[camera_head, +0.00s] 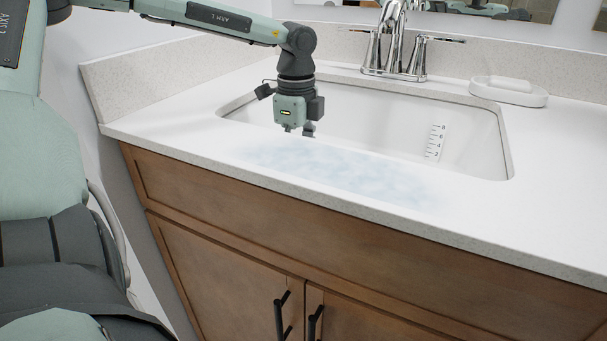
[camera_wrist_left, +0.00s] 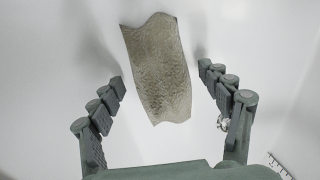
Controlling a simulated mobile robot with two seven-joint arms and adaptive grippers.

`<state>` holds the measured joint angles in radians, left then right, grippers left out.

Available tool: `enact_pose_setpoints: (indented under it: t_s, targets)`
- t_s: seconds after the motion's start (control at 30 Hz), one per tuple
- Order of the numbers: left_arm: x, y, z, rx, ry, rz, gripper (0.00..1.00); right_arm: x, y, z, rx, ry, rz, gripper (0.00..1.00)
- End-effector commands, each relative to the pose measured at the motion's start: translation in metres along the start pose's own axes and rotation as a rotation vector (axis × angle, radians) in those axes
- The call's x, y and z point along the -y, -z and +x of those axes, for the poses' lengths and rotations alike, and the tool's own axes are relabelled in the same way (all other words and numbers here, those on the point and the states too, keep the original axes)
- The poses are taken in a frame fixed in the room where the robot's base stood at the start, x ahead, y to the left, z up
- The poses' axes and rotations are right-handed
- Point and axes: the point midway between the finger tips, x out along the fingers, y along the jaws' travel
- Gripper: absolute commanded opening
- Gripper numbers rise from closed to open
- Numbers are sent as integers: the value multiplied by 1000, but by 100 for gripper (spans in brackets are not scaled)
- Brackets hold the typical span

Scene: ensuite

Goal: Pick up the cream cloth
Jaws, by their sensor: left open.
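The cream cloth (camera_wrist_left: 158,68) shows in the left wrist view as a crumpled-edged, greyish-beige strip with a rough texture. It lies on a white surface, apparently the bottom of the sink basin. In the head view I cannot see the cloth; the basin's front edge seems to hide it. My left gripper (camera_head: 298,131) points down over the left part of the basin. In the wrist view its fingers are spread wide, one on each side of the cloth, with nothing held between them. My right gripper is in neither view.
The white sink basin (camera_head: 375,125) has a marked scale (camera_head: 435,142) on its wall. A chrome faucet (camera_head: 395,45) stands behind it, and a white soap dish (camera_head: 508,92) sits at the right. A bluish smear (camera_head: 345,172) covers part of the front counter (camera_head: 190,130).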

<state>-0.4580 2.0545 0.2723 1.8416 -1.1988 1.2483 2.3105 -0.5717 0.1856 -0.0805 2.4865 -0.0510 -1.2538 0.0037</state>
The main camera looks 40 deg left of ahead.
Motion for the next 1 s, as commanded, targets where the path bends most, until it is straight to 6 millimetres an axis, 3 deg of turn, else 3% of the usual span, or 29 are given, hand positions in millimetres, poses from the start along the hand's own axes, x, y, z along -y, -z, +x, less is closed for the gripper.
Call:
enact_pose_setpoints:
  t_s: [0.07,0.43,0.77,1.0]
  targets:
    - [0,0,0,0,0,0,75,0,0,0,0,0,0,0]
    - [0,0,0,0,0,0,29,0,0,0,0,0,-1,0]
    - [0,0,-4,0,1,0,28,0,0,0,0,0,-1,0]
    - [1,0,-34,1,6,0,28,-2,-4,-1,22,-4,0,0]
